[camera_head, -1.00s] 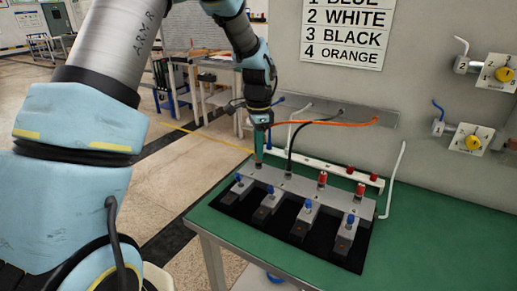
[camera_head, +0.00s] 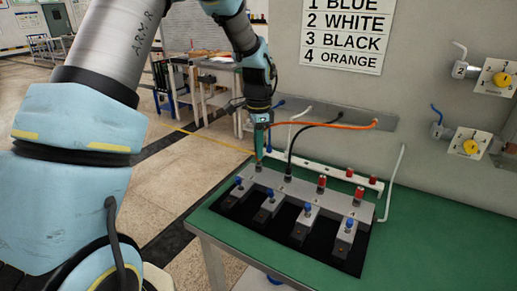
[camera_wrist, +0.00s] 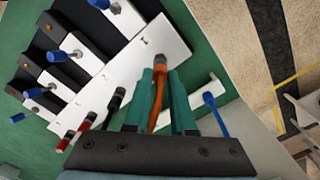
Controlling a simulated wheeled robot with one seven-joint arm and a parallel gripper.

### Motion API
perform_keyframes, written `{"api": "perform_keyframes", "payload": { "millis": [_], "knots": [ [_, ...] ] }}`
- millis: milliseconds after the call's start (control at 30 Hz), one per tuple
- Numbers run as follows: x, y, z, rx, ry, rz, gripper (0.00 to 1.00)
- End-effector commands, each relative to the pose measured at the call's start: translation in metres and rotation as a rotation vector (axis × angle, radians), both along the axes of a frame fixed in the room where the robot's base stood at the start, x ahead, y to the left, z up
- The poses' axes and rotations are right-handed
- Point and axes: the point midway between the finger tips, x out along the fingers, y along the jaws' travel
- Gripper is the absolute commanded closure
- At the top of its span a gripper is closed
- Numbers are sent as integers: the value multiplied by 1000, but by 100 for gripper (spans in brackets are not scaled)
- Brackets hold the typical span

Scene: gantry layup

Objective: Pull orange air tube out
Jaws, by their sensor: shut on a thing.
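The orange air tube (camera_head: 345,127) runs from the wall panel to my gripper (camera_head: 259,158), which is at the left end of the grey manifold block (camera_head: 309,188). In the wrist view, my gripper (camera_wrist: 166,98) has its teal fingers closed around the orange tube (camera_wrist: 155,118). The tube's lower end meets a fitting (camera_wrist: 160,60) on the block (camera_wrist: 140,75). I cannot tell whether the end is seated in it or just at its mouth.
A black tube (camera_head: 292,150) rises close beside my gripper. A blue tube (camera_wrist: 217,116) hangs near the fingers. The wall stands behind, with labelled valves (camera_head: 468,144) at right.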

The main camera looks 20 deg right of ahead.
Motion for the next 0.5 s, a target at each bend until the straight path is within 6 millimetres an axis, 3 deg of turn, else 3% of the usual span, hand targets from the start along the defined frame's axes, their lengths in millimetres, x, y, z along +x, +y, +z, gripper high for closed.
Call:
{"api": "perform_keyframes", "payload": {
  "millis": [500],
  "knots": [
    [0, 0, 13, 0, -1, 0, 100]
  ]
}}
